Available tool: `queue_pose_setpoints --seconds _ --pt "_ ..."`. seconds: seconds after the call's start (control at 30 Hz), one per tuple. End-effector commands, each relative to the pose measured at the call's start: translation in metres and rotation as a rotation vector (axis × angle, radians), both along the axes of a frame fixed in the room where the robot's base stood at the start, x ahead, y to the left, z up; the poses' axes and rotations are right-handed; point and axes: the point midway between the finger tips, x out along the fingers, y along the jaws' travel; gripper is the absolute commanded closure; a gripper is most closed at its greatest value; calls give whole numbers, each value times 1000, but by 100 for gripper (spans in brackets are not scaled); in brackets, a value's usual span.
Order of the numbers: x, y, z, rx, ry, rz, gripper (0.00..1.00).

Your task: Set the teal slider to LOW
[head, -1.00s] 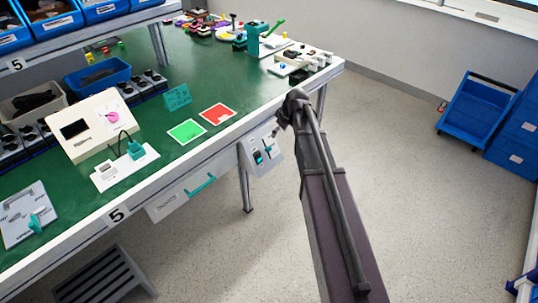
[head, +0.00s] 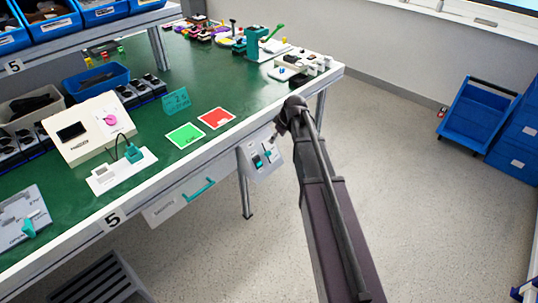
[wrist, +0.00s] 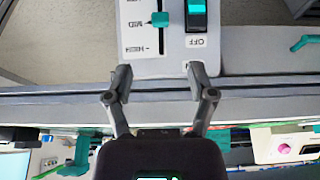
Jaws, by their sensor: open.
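The teal slider (wrist: 160,18) sits in a black vertical slot on a light control panel (wrist: 133,65). In the head view the panel (head: 256,174) hangs on the bench's front edge, and the slider (head: 268,153) is small. My gripper (head: 281,122) is just above and right of it, its fingers hard to make out.
A teal rocker switch (wrist: 197,12) marked OFF is beside the slider. Left of the panel is a drawer (head: 165,210) with a teal handle (head: 198,190). The green bench top (head: 150,190) holds several devices and cards. The floor to the right is open up to a blue cart (head: 475,115).

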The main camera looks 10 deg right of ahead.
Motion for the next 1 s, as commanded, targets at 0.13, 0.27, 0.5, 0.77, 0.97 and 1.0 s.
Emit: queue_pose_setpoints --seconds 0.13,0.27,0.5,0.77,0.97,1.0 --pt "5 3 -16 0 0 1 29" --pt "8 6 -25 0 0 1 29" --pt "14 11 -44 0 0 1 29" --pt "21 15 -63 0 0 1 29" --pt "25 19 -78 0 0 1 29" --pt "26 20 -81 0 0 1 29"
